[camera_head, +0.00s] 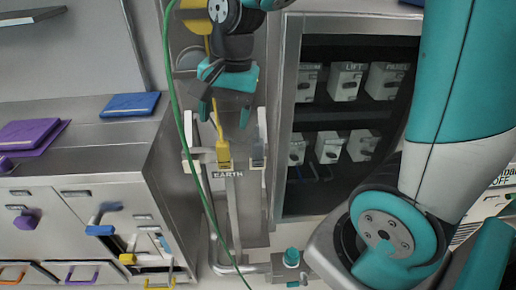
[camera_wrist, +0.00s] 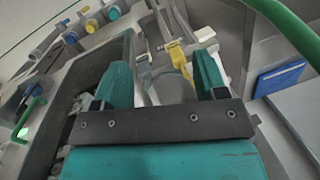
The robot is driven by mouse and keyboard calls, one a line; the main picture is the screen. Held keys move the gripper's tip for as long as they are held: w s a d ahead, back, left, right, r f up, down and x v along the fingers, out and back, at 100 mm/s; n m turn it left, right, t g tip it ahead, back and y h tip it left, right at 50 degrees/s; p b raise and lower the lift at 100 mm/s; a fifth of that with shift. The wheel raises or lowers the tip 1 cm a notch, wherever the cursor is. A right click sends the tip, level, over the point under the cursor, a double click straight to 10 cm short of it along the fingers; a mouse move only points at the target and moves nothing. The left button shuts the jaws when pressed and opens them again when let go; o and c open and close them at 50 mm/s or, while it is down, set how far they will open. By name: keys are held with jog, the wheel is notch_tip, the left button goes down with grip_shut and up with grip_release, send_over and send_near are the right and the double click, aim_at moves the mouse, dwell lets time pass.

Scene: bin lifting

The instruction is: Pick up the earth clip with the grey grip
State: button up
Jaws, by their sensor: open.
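The grey-gripped earth clip (camera_head: 258,151) hangs on the right of the rack above the EARTH label (camera_head: 228,174) in the head view. A yellow-gripped clip (camera_head: 223,153) hangs to its left. My gripper (camera_head: 224,112) is open and empty, above and in front of the clips, with the yellow one closer beneath it. In the wrist view my fingers (camera_wrist: 162,62) stand apart, and the yellow clip (camera_wrist: 179,56) shows between them, nearer the right finger. A grey shape (camera_wrist: 145,72) left of it may be the grey clip; I cannot tell.
A dark open cabinet (camera_head: 340,115) with several grey switch boxes stands right of the rack. A green cable (camera_head: 187,150) runs down on the left. A counter (camera_head: 85,140) with drawers carries a blue book (camera_head: 130,104) and a purple book (camera_head: 30,133).

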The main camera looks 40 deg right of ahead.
jog(key=w+d+f+m+h, duration=0.1)
jog(key=w+d+f+m, duration=0.1)
jog(key=w+d+m, duration=0.55)
jog(key=m, duration=0.8)
send_over(258, 141)
notch_tip(258, 141, down, 2)
jog(key=shift+g+h, duration=0.3)
jog(key=shift+h, duration=0.1)
jog(key=f, duration=0.4)
jog(key=f+p, duration=0.1)
jog(key=f, duration=0.3)
jog(key=f+p, duration=0.1)
jog(key=f, duration=0.2)
jog(key=shift+w+a+f, duration=0.15)
jog(key=shift+w+f, duration=0.25)
jog(key=f+p, duration=0.1)
jog(key=f, duration=0.1)
jog(key=s+f, duration=0.1)
jog(key=f, duration=0.1)
jog(key=shift+f+p, duration=0.3)
jog(key=shift+p, duration=0.05)
jog(key=shift+w+f, duration=0.15)
jog(key=shift+f, duration=0.45)
jog(key=c, duration=1.2)
jog(key=shift+o, duration=0.2)
jog(key=shift+r, duration=0.1)
